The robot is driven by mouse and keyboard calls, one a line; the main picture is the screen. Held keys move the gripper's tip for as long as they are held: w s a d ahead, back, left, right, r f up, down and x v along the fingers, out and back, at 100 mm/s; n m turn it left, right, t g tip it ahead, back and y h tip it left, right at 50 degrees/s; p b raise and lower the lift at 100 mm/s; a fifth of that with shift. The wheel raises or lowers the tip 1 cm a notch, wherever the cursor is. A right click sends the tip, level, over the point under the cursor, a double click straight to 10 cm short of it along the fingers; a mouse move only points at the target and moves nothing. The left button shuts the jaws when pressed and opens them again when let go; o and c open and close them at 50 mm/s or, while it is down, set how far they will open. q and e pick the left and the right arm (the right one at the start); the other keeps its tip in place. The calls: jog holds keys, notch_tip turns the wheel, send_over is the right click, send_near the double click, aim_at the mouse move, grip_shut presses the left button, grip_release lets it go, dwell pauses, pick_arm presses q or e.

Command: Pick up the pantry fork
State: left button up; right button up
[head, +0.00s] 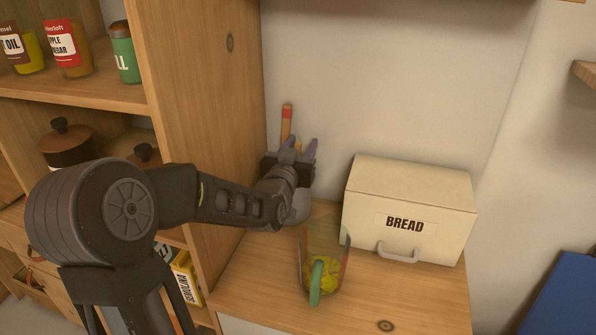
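An upright reddish-brown handle with an orange band (287,120) stands against the back wall, just beyond my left gripper; it may be the pantry fork. Its lower end is hidden behind the gripper, so I see no tines. My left gripper (296,151) is at the handle, its grey-purple fingers pointing up and away from me. Whether the fingers are closed on the handle or only beside it cannot be told. My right gripper is not in view.
A cream bread box (408,207) stands on the wooden counter (265,270) at the right. A clear jug with yellow contents and a green handle (316,284) stands in front of my gripper. A tall wooden shelf side (205,110) rises close on the left, with jars on its shelves.

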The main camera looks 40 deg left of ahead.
pick_arm(q)
jog(key=shift+c, duration=0.4)
grip_shut()
dwell(0.4)
